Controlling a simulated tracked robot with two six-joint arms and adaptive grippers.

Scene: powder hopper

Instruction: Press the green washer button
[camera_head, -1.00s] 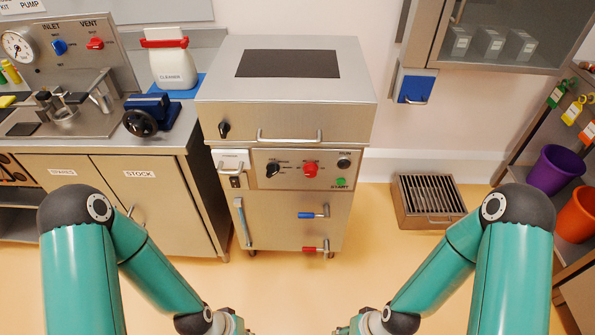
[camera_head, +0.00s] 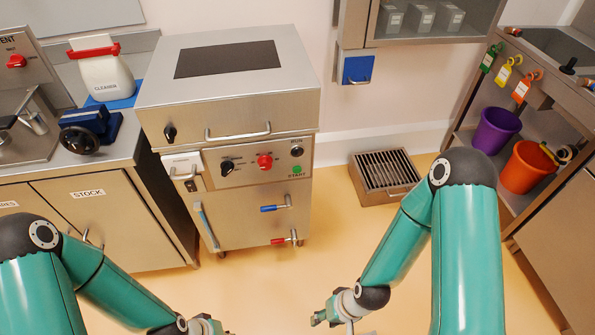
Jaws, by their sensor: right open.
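The washer (camera_head: 228,120) is a steel cabinet with a dark panel on its lid, standing left of centre. My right gripper (camera_head: 322,318) is low in the picture, in front of and below the washer, open and touching nothing visible. My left gripper (camera_head: 212,326) is at the bottom edge, mostly cut off, so its fingers cannot be judged.
Blue (camera_head: 276,207) and red (camera_head: 286,239) valve handles stick out of the washer's lower front. A grated floor drain box (camera_head: 385,176) lies to its right. A counter with a cleaner bottle (camera_head: 107,75) is at left. Purple (camera_head: 496,130) and orange (camera_head: 527,166) buckets stand on the right shelf.

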